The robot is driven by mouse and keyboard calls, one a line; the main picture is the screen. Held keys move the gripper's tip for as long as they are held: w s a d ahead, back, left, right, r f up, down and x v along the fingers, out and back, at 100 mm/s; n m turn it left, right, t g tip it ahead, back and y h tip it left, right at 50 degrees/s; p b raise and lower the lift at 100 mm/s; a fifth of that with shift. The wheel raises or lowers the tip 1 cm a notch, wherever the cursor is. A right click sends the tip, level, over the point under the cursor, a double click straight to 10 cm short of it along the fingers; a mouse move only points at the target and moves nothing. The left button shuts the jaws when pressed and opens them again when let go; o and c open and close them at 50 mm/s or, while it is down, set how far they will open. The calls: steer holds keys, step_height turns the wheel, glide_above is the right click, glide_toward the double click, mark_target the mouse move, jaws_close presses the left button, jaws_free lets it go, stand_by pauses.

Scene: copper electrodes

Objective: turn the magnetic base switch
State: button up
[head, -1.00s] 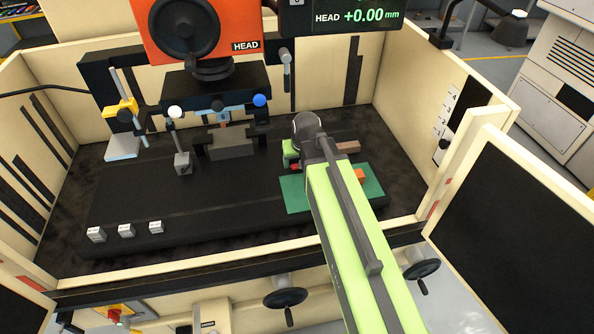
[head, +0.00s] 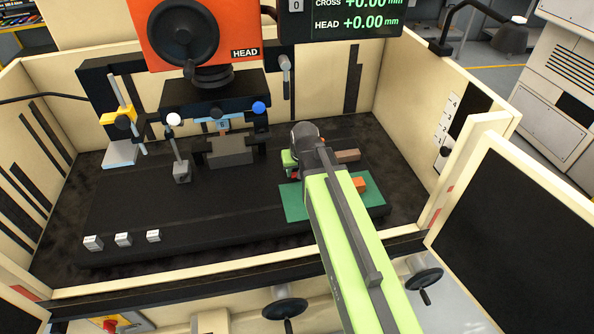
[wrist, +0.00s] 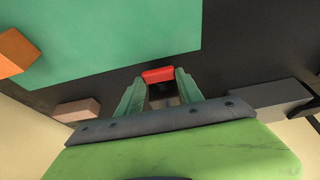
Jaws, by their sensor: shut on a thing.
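A small red bar (wrist: 158,75) lies across the fingertips of my gripper (wrist: 160,84) in the wrist view. The two green fingers are shut on it, one on each side. Below the bar, between the fingers, is a dark gap. In the head view the red bar (head: 295,174) is a small patch beside my gripper (head: 291,167), largely covered by my arm. It is at the back edge of the green mat (head: 295,205). I cannot tell whether the bar belongs to a magnetic base. A small stand (head: 181,172) with a white knob stands apart, to the left.
An orange block (head: 360,184) is on the mat, right of my arm. A brown block (head: 347,156) lies behind it. A grey block (head: 230,150) is left of my gripper. Several small labelled blocks (head: 123,240) line the front left. The dark table's middle left is clear.

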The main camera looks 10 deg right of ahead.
steer(key=shift+a+f+h, duration=0.1)
steer(key=shift+a+h, duration=0.05)
steer(key=shift+h, duration=0.15)
steer(key=h+b, duration=0.1)
steer(key=h, duration=0.2)
steer(key=shift+s+a+f+n+b, duration=0.1)
steer(key=shift+a+f+n+b, duration=0.1)
steer(key=shift+a+n+b, duration=0.2)
steer(key=shift+a+h+b, duration=0.1)
steer(key=shift+h+b, duration=0.75)
steer(key=shift+h, duration=0.25)
steer(key=shift+r+n, duration=0.1)
steer(key=shift+n, duration=0.2)
steer(key=o, duration=1.4)
